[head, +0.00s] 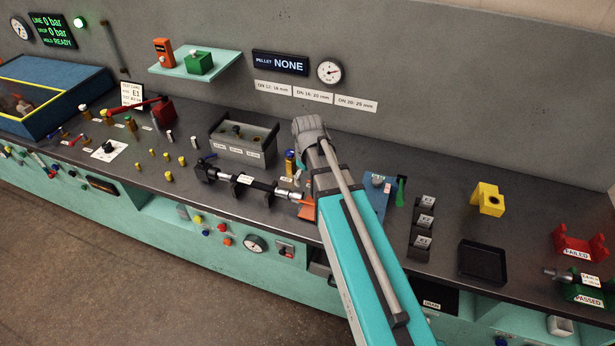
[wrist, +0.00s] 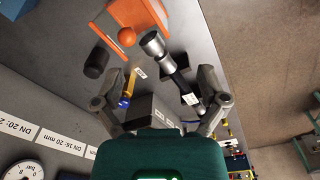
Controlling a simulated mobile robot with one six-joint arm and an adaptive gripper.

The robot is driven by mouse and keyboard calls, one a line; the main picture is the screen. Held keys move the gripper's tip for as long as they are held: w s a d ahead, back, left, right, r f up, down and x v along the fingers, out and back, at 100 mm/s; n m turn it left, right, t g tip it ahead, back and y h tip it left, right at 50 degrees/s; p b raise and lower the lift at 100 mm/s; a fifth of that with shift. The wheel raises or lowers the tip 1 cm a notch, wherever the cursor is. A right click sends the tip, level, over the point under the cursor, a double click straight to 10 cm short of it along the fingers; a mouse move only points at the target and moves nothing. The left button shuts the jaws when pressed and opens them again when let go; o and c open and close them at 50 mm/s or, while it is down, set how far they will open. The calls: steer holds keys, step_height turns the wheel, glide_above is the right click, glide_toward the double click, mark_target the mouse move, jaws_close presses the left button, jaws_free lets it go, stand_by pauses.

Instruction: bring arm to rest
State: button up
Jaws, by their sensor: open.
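My arm reaches over the bench in the head view, its teal link running from the bottom edge up to a grey wrist joint. My gripper is hidden behind the arm there. In the wrist view my gripper (wrist: 160,88) has its two fingers spread wide, with nothing held between them. Beyond the fingers is a black hose with a silver end fitting (wrist: 155,46), apart from them. In the head view this dark hose assembly (head: 246,182) lies along the bench's front, left of my arm, close to an orange fixture (head: 308,208).
A grey box (head: 243,140) stands behind the hose. A blue panel (head: 377,192), black labelled blocks (head: 424,222), a yellow block (head: 488,199), a black tray (head: 483,262) and red and green cradles (head: 580,243) stand right of my arm. A shelf (head: 195,65) juts from the wall.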

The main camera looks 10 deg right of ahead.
stand_by(0.4)
steer(key=s+f+m+b, duration=0.5)
steer(key=s+f+b, duration=0.2)
steer(key=s, duration=0.3)
steer(key=shift+s+m, duration=0.3)
steer(key=shift+s, duration=0.05)
steer(key=shift+f, duration=0.1)
stand_by(0.9)
